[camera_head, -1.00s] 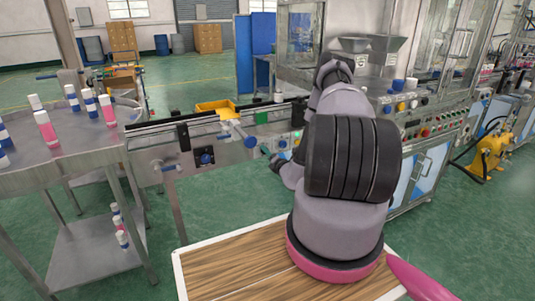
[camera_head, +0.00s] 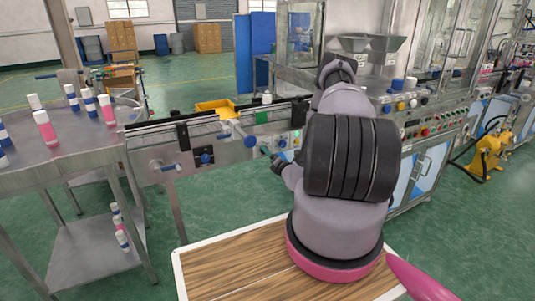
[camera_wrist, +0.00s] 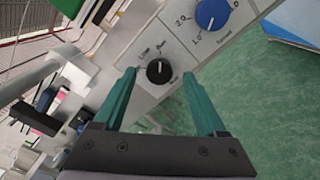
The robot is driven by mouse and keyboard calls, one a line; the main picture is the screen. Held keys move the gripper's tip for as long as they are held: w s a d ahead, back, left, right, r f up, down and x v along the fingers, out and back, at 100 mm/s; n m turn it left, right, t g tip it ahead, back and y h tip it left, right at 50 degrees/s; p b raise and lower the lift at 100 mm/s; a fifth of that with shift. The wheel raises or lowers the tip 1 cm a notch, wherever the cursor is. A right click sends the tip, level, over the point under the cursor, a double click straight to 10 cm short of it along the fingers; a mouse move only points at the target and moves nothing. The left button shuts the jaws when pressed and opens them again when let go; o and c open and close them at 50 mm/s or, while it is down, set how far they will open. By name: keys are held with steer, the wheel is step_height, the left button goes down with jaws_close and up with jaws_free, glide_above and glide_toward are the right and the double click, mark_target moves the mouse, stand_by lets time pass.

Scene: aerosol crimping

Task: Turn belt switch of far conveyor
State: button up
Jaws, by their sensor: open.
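In the wrist view, a black rotary knob (camera_wrist: 160,71) with a white pointer mark sits on a grey panel (camera_wrist: 185,58). A larger blue rotary knob (camera_wrist: 211,13) is above and right of it. In the head view, my gripper (camera_head: 270,155) is partly hidden by my arm, in front of the conveyor panel (camera_head: 291,141).
Another switch box (camera_head: 205,156) is farther left. A round table (camera_head: 75,150) with several capped bottles stands at left. Green floor (camera_wrist: 285,85) is clear right of the panel.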

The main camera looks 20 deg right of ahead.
steer(key=s, duration=0.9)
steer(key=shift+d, duration=0.15)
stand_by(2.5)
steer(key=w+m, duration=1.1)
steer(key=m, duration=1.4)
steer(key=shift+w+a+m, duration=0.2)
steer(key=shift+a+m, duration=0.1)
